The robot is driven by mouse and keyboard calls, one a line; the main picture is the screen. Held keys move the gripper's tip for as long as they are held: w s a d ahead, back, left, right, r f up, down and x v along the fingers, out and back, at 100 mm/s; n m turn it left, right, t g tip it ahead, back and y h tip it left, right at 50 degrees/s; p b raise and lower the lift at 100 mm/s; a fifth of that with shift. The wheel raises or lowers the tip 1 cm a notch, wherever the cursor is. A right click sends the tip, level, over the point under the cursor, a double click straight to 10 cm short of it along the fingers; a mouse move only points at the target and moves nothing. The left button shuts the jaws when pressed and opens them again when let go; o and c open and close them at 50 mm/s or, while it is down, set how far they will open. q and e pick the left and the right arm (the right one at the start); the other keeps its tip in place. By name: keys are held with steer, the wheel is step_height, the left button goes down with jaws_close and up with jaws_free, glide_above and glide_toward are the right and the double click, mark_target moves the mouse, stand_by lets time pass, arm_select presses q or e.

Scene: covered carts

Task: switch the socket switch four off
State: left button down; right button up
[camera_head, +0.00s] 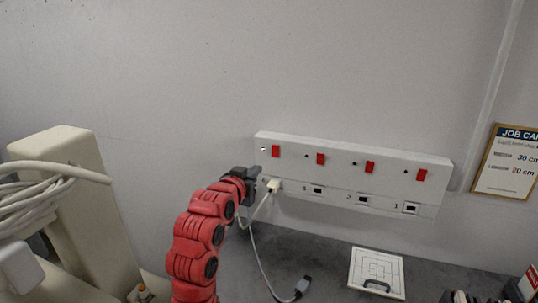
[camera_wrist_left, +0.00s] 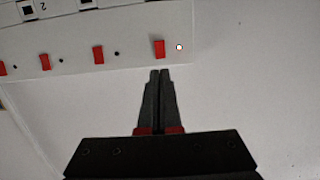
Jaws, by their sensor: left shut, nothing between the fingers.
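A white socket panel (camera_head: 340,172) is fixed to the wall with several red switches in a row. The leftmost red switch (camera_head: 276,151), above the socket holding a white plug (camera_head: 274,186), appears to be switch four. In the left wrist view, where the panel is upside down, this switch (camera_wrist_left: 159,48) is the rightmost one, beside a lit indicator (camera_wrist_left: 179,47). My left gripper (camera_head: 262,178) is shut and empty near the panel's left end. In the wrist view its fingertips (camera_wrist_left: 160,73) point at this switch, seemingly just apart from it. My right gripper is not in view.
The other red switches (camera_head: 320,159) continue to the right. A cable with a dark connector (camera_head: 302,286) hangs from the plug onto the grey surface. A white board (camera_head: 377,268) lies below the panel. A beige cart with coiled cable (camera_head: 75,165) stands left. The wall above is clear.

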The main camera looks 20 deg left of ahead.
mark_target(274, 154)
arm_select(q)
steer(key=w+p, duration=0.2)
steer(key=w, duration=0.2)
steer(key=w+f+p, duration=0.1)
steer(key=w+p, duration=0.1)
steer(key=w, duration=0.2)
steer(key=w+p, duration=0.2)
steer(key=w, duration=0.2)
steer(key=shift+w+d+f, duration=0.2)
steer(key=shift+w+f, duration=0.2)
steer(key=shift+w+f+p, duration=0.25)
steer(key=shift+w+p, duration=0.1)
steer(key=shift+w, duration=0.2)
